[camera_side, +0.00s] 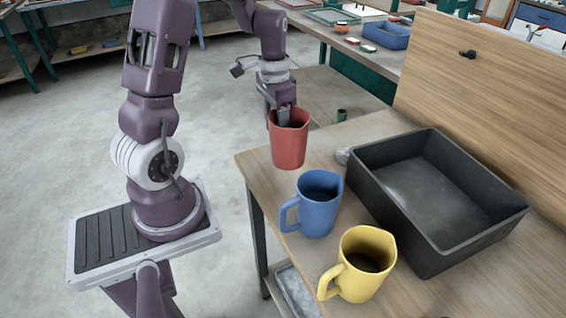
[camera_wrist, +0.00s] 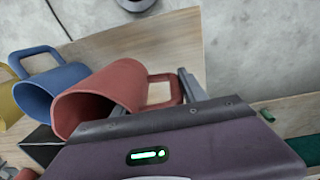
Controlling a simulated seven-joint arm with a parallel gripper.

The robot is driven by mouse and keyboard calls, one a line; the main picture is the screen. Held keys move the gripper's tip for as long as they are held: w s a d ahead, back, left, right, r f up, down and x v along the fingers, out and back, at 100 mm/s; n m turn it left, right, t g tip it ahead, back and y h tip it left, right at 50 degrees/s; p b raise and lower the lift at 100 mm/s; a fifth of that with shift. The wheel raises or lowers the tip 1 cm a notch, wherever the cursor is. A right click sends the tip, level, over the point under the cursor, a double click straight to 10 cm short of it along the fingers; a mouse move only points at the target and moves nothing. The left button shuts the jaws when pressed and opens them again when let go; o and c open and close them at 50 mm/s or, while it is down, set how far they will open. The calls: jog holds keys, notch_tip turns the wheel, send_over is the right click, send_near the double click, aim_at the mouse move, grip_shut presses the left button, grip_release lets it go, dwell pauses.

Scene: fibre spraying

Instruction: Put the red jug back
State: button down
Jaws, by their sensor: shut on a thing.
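The red jug (camera_side: 288,147) is upright at the far left part of the wooden table (camera_side: 470,290). I cannot tell whether its base touches the table. My gripper (camera_side: 283,117) reaches down to it from above and is shut on it; its fingertips are partly hidden by the jug. In the wrist view the red jug (camera_wrist: 112,90) lies just beyond my gripper (camera_wrist: 190,88), with its handle beside the fingers. The blue jug (camera_side: 319,212) and the yellow jug (camera_side: 368,255) stand upright on the table, nearer the side camera.
A black open bin (camera_side: 429,258) stands on the table right of the jugs and looks empty. A wooden panel (camera_side: 470,85) rises behind it. A small grey object (camera_side: 342,156) lies by the bin's left corner. The table's left edge runs close beside the blue and yellow jugs.

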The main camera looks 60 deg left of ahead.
notch_tip(320, 180, down, 6)
jog(key=shift+f, duration=0.1)
jog(key=shift+f, duration=0.1)
jog(key=c, duration=0.6)
grip_release()
jog(key=shift+c, duration=0.2)
